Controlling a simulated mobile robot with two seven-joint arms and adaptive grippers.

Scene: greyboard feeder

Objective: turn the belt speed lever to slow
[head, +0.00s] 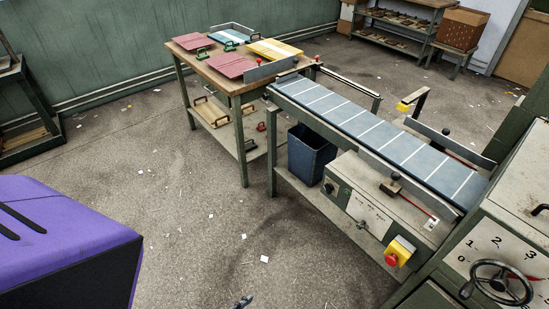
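The feeder's belt (385,135) is blue-grey with white cross lines and runs from the upper left to the lower right. On its front panel (369,209) is a small dark lever or knob (362,224) below a printed scale. The print is too small to read, so its setting is unclear. A black-knobbed handle (391,185) stands by a red-marked slot on the top ledge. I cannot tell for certain which is the speed lever. A small dark tip (243,301) at the bottom edge may be part of my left gripper; its fingers are cut off. My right gripper is out of view.
A red stop button (391,260) on a yellow box and a handwheel (498,283) with a numbered dial are at the lower right. A worktable (236,88) holds coloured boards. The floor in front is clear except for scraps.

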